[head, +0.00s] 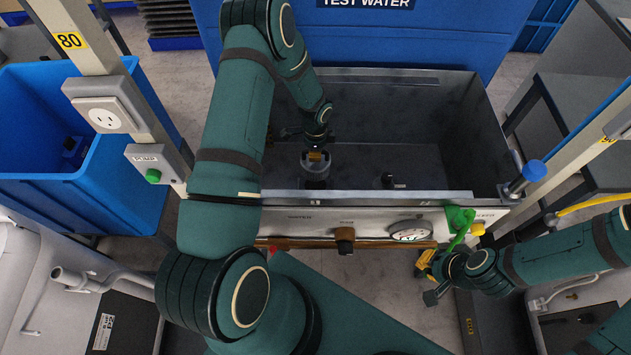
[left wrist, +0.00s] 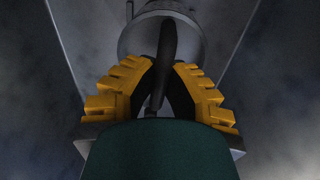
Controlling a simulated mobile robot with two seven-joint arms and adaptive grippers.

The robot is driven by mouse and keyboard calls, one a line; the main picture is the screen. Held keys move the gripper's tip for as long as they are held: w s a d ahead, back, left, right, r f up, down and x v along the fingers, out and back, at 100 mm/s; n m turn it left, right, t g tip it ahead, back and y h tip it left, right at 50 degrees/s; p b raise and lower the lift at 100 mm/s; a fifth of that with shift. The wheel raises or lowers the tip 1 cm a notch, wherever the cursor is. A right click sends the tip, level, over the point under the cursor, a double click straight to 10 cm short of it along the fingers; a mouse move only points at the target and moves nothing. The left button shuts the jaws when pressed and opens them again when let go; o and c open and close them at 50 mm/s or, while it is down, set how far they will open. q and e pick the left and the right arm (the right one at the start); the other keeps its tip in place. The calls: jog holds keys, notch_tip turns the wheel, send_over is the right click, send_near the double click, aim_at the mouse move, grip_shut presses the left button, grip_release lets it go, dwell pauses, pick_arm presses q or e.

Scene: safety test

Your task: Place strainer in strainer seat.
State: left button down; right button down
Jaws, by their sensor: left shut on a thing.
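The strainer (head: 316,172) is a grey cylinder inside the dark metal tank (head: 420,120), near its front wall and left of the middle. My left gripper (head: 317,156) reaches down into the tank above it. In the left wrist view, the yellow fingers of my left gripper (left wrist: 160,90) are shut on the strainer's dark handle, with the strainer's pale round body (left wrist: 190,40) beyond. The strainer's underside is hidden, and I cannot tell whether it touches a seat. My right gripper (head: 424,279) is outside the tank at the lower right, its fingers apart and empty.
A green valve handle (head: 461,218) and a gauge (head: 410,232) are on the tank's front panel. A small dark fitting (head: 388,180) is on the tank floor. A blue-capped post (head: 535,170) stands at the right corner. A blue bin (head: 130,190) is at left.

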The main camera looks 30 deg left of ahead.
pick_arm(q)
jog(key=m, duration=0.5)
jog(key=shift+s+d+f+p, duration=0.1)
jog(key=shift+s+d+p, duration=0.15)
jog(key=shift+p, duration=0.15)
jog(key=m, duration=0.4)
jog(key=shift+a+g, duration=0.1)
jog(key=shift+g, duration=0.2)
jog(key=m, duration=0.3)
jog(key=shift+w+a+m+p, duration=0.15)
jog(key=shift+w+m+p, duration=0.05)
jog(key=shift+m+p, duration=0.15)
jog(key=shift+f, duration=0.35)
notch_tip(320, 180, down, 9)
jog(key=shift+f+b, duration=0.15)
jog(key=shift+b, duration=1)
jog(key=shift+f, duration=0.1)
jog(key=shift+f, duration=0.1)
jog(key=c, duration=1.1)
grip_release()
